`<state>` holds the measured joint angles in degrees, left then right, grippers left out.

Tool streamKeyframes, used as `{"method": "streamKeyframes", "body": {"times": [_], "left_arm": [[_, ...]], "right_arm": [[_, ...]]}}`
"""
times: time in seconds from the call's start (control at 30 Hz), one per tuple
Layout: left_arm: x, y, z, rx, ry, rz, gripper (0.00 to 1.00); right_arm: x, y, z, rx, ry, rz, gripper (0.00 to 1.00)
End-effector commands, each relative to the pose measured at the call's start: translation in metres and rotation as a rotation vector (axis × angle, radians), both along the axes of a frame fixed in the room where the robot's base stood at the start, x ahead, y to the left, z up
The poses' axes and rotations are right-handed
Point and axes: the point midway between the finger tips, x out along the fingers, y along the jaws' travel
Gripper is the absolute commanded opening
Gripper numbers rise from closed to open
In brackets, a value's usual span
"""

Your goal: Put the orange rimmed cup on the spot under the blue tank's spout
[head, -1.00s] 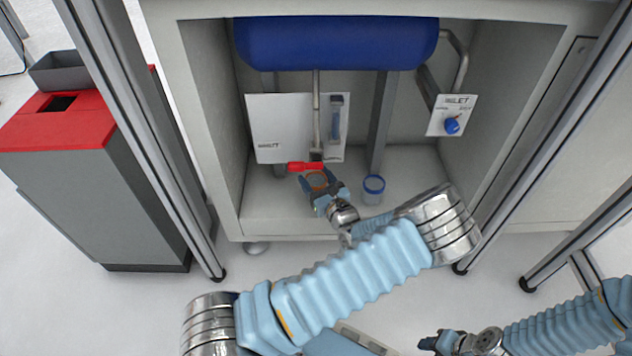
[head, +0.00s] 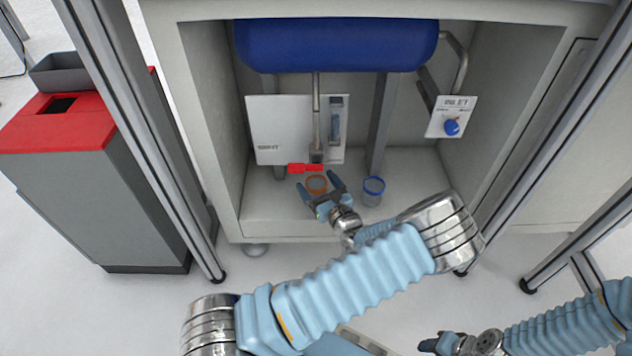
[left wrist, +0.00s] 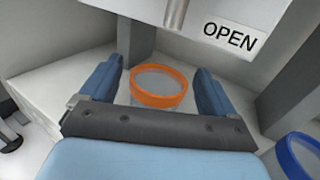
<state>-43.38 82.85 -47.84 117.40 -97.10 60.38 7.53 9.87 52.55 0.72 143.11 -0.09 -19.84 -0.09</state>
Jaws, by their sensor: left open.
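The orange rimmed cup (head: 316,184) stands upright on the cabinet floor, under the red-handled spout (head: 316,157) of the blue tank (head: 337,44). In the left wrist view the cup (left wrist: 158,88) sits between the spread fingers, with a gap on each side. My left gripper (head: 319,186) is open around the near side of the cup, not gripping it. The spot under the cup is hidden. My right gripper (head: 428,345) is low at the right, far from the cup; its fingers are too small to read.
A blue rimmed cup (head: 373,190) stands just right of my left gripper. A white panel (head: 280,130) and the red valve handle (head: 304,168) are close behind the cup. An inlet plate (head: 451,116) with a blue knob is at the right. Cabinet walls bound both sides.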

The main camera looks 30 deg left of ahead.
Motion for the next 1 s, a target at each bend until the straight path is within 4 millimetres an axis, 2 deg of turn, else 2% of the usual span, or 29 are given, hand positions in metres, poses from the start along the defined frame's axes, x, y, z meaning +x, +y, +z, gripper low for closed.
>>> {"method": "streamKeyframes", "body": {"times": [0.3,0.5,1.0], "left_arm": [[-0.038,-0.062,0.001,0.000,0.002,-0.003,0.90],[-0.053,-0.087,0.000,0.001,0.002,-0.002,0.90],[-0.057,-0.092,0.000,0.000,0.002,0.000,0.90]], "right_arm": [[-0.001,0.000,0.010,0.000,0.003,0.001,0.43],[-0.001,0.000,0.012,0.000,0.002,0.002,0.43],[-0.001,0.000,0.012,0.000,0.002,0.002,0.43]]}}
